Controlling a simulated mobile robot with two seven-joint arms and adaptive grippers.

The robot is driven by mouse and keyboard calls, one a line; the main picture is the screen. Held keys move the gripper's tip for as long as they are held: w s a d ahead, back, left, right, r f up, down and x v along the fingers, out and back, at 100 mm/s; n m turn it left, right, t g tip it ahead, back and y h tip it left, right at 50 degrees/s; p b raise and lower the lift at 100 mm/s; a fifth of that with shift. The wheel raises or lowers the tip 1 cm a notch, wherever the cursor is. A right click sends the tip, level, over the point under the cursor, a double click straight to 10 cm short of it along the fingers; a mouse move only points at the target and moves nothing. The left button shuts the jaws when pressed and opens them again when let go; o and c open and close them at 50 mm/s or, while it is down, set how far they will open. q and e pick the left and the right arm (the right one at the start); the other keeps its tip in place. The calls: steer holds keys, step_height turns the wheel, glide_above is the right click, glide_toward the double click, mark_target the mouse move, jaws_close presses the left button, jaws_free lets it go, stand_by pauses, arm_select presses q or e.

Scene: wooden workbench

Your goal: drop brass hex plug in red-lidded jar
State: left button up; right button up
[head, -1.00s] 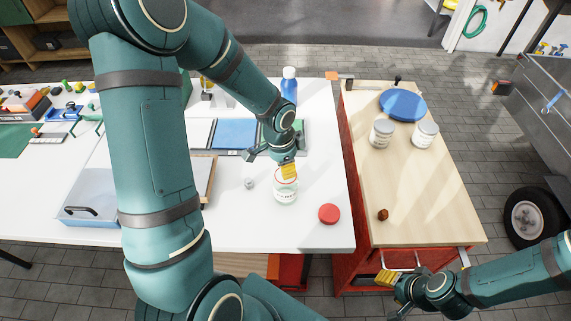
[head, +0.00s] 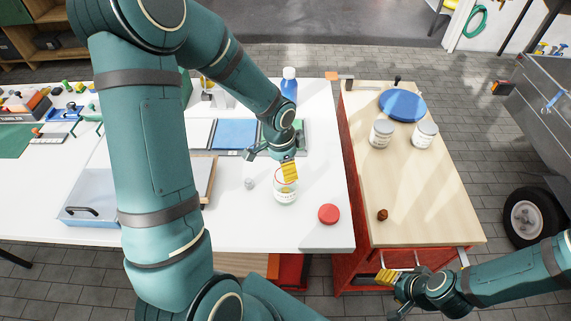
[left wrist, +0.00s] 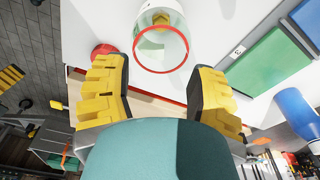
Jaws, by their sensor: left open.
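My left gripper (left wrist: 164,92) is open, its yellow fingers wide apart with nothing between them. In the head view it (head: 289,171) is over the mouth of a clear glass jar (head: 285,196). The jar also shows in the left wrist view (left wrist: 142,22), its red-rimmed mouth just beyond the fingertips. A small brownish shape (left wrist: 161,18) shows through the jar's glass; it may be the brass plug, but I cannot make out a hex form. The red lid (head: 329,214) lies on the white bench right of the jar. My right gripper (head: 386,278) is at the lower right, away from the jar; its opening is unclear.
A small grey piece (head: 249,184) lies left of the jar. A blue bottle (head: 289,83) stands behind.

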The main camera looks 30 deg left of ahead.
arm_select(q)
step_height(320, 180, up, 6)
steer(key=p, duration=0.4)
steer(key=shift+r+p, duration=0.25)
steer(key=shift+p, duration=0.1)
arm_select(e)
step_height(320, 180, up, 5)
steer(key=shift+r, duration=0.1)
